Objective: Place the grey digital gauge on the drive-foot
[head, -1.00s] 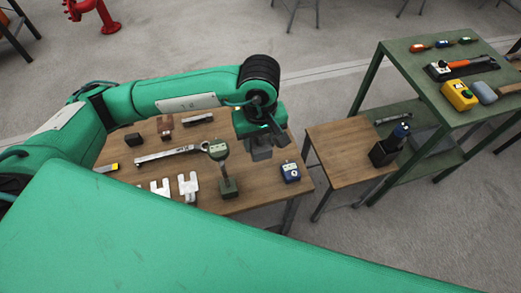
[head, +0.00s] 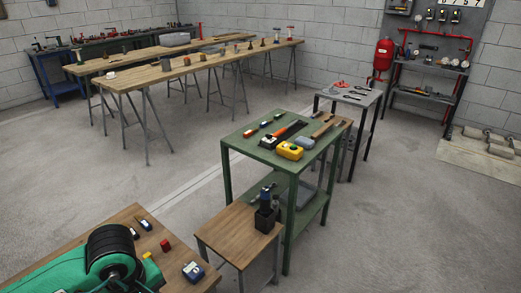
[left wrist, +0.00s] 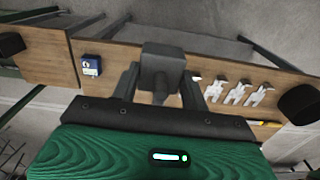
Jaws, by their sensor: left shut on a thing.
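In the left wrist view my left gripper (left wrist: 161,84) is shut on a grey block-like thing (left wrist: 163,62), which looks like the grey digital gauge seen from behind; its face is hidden. It is held above the wooden table (left wrist: 120,58). In the head view only part of my left arm shows at the bottom left, and its gripper is hidden or outside the picture. I cannot pick out the drive-foot in either view. My right gripper is not in view.
A small wooden table (head: 225,228) holds a black holder (head: 265,220). Open floor (head: 160,185) lies behind.

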